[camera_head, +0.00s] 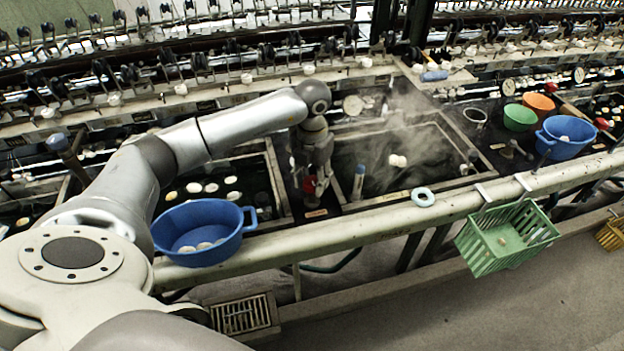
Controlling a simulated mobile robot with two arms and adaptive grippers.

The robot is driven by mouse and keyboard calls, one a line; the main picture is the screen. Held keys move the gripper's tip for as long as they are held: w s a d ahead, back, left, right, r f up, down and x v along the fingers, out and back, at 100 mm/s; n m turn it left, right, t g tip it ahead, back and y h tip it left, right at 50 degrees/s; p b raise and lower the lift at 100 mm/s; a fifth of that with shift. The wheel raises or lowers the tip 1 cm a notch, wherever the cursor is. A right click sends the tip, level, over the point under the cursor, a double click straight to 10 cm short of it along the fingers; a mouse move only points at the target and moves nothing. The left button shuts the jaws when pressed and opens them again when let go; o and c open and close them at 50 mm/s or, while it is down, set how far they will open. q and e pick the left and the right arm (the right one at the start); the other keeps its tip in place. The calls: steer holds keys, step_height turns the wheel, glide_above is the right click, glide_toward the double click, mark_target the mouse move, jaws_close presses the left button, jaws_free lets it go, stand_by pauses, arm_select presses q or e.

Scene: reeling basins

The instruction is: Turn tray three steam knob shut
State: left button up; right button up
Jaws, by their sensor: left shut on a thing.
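My left arm reaches in from the left over the basins. Its gripper (316,176) points down at the ledge between two basins and is shut on a red steam knob (311,185). The fingers hide part of the knob, and I cannot tell how far it is turned. Steam rises over the basin tray (438,122) just right of the gripper, with white cocoons (397,160) floating in dark water. Another red knob (601,124) shows at the far right. My right gripper is not in view.
A blue basin (203,226) with cocoons sits on the front rail below my arm. A pale blue ring (422,196) lies on the rail. A green basket (507,238) hangs from it. Green (519,117), orange (538,103) and blue (566,136) bowls stand at right.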

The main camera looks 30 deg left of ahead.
mark_target(312, 180)
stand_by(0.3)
arm_select(q)
steer(key=o, duration=1)
step_height(312, 180, up, 12)
stand_by(0.3)
